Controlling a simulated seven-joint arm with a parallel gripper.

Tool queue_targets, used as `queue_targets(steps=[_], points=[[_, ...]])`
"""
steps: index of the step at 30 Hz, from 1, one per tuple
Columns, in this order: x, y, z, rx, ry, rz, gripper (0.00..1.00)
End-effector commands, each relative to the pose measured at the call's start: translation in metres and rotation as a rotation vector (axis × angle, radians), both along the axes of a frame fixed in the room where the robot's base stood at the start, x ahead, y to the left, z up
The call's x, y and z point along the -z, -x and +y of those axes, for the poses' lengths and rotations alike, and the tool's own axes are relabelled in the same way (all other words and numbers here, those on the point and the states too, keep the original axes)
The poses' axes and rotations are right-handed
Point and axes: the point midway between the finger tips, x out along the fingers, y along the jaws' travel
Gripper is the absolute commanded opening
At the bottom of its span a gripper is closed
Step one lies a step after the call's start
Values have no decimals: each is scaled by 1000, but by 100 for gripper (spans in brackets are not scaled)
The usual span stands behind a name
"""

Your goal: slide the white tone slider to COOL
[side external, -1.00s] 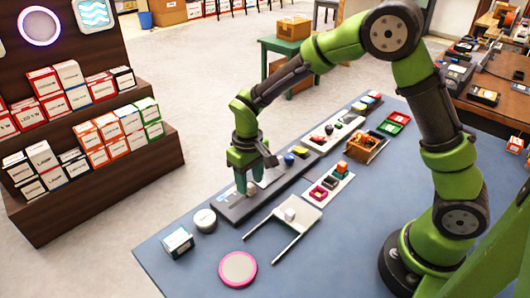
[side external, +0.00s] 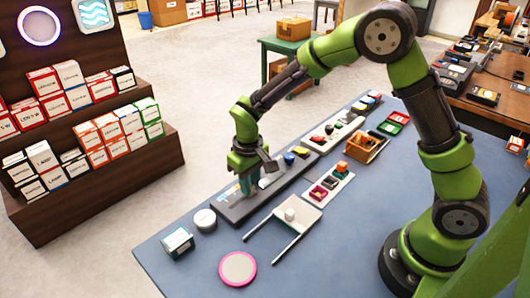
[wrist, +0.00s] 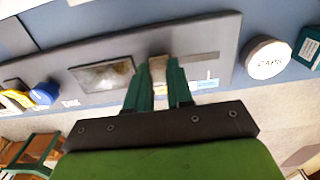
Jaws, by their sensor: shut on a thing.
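The dark grey control panel (side external: 232,210) lies along the table's left edge. My gripper (side external: 246,184) points down over its near half. In the wrist view my gripper (wrist: 156,88) has its two green fingers closed around the pale, whitish slider knob (wrist: 158,68). A slot runs along the panel on both sides of the fingers. A small light blue mark (wrist: 207,75) sits on the panel to the right of the fingers, with pale marking beside it. Its lettering is too small to read. In the side view the fingers hide the knob.
A round white CAPS tin (wrist: 267,58) stands off the panel's end. A small box (side external: 178,241), a pink-rimmed disc (side external: 238,268) and a white tray-like frame (side external: 297,216) lie nearby. A dark rectangular window (wrist: 103,75) and blue knob (wrist: 44,93) are farther along the panel.

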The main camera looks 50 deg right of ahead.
Motion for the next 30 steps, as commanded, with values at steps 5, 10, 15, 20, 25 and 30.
queue_targets(steps=[5, 10, 15, 20, 25, 30], points=[[-1, -1, 17, -4, -1, -1, 0], [0, -1, 51, -6, 0, -2, 0], [-1, 0, 65, -1, -1, -2, 0], [-1, 0, 67, -1, -4, -2, 0], [-1, 0, 68, -3, -6, -4, 33], [-1, 0, 66, -2, -4, -2, 47]])
